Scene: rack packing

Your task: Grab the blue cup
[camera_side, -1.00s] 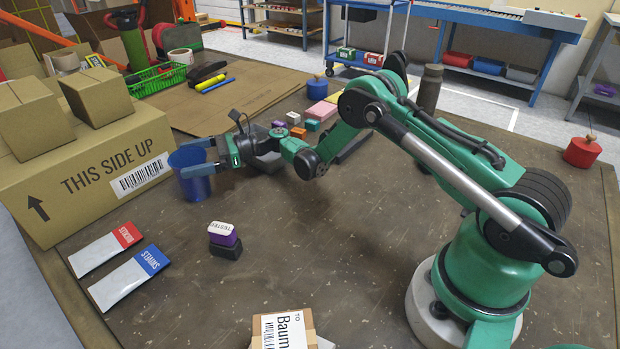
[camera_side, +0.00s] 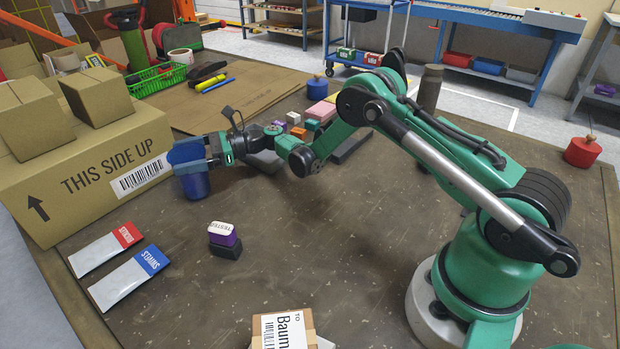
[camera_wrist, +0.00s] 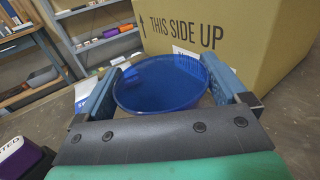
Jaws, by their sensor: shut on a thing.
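The blue cup (camera_side: 196,184) is at the left of the table, in front of the large cardboard box, in the side view. My gripper (camera_side: 187,160) is shut on the cup, with its blue-grey fingers at the cup's upper part. In the wrist view the open-topped, empty-looking cup (camera_wrist: 162,84) sits between the two fingers of my gripper (camera_wrist: 165,88), one on each side. The cup looks roughly upright. Whether its base touches the table is hard to tell.
A large "THIS SIDE UP" box (camera_side: 90,180) stands right behind the cup, with smaller boxes on top. Red-ended (camera_side: 105,250) and blue-ended packets (camera_side: 130,278) lie in front. A purple-and-black block stack (camera_side: 224,239) stands to the right.

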